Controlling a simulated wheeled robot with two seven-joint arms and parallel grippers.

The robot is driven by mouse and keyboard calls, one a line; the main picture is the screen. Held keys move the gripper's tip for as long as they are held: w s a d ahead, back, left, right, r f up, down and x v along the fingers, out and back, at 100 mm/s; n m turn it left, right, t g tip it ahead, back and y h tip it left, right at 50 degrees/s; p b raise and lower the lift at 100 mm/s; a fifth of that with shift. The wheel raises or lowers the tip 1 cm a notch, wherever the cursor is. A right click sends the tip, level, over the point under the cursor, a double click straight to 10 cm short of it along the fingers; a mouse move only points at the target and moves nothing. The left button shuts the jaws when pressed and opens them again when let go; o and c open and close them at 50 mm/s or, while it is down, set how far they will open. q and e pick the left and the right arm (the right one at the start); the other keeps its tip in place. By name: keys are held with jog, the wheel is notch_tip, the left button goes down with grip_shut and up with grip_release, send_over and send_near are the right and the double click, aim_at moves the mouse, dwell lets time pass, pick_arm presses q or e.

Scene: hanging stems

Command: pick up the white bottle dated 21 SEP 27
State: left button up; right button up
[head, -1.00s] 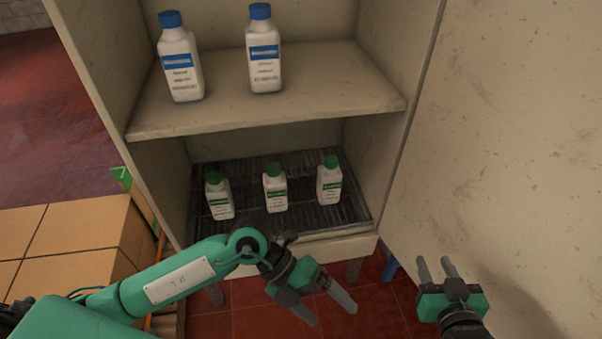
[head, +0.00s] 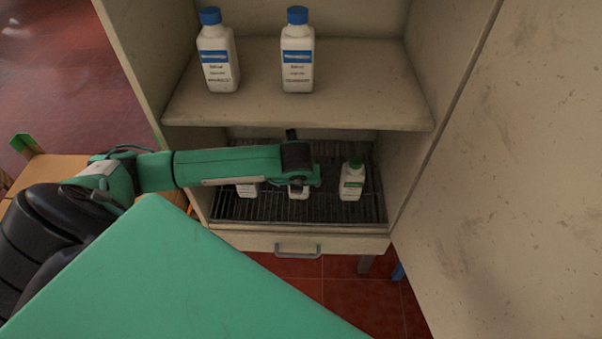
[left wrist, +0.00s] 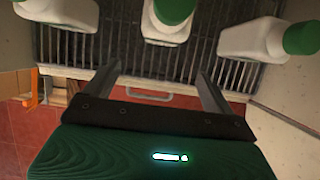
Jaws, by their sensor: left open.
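Three white bottles with green caps stand on the dark slatted lower shelf: left (head: 247,190), middle (head: 298,192) and right (head: 350,187). My left forearm covers much of the left and middle ones. The left wrist view shows the left bottle (left wrist: 60,12), middle bottle (left wrist: 163,35) and right bottle (left wrist: 250,40). My left gripper (left wrist: 158,72) is open and empty, its fingers below the middle bottle in that view. In the head view its fingers are hidden behind the arm. No date is readable on any bottle. My right gripper is out of view.
Two white bottles with blue caps, left (head: 218,58) and right (head: 297,58), stand on the upper shelf (head: 350,95). That shelf overhangs the lower slatted shelf (head: 340,213). Cabinet walls bound both sides. A drawer handle (head: 298,248) sits below.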

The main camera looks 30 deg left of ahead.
pick_arm(q)
jog(key=w+a, duration=0.1)
jog(key=w, duration=0.1)
jog(key=w+a, duration=0.2)
jog(key=w, duration=0.1)
jog(key=shift+w+a, duration=0.15)
jog(key=shift+w, duration=0.15)
jog(key=x, duration=0.5)
jog(key=c, duration=1.7)
grip_shut()
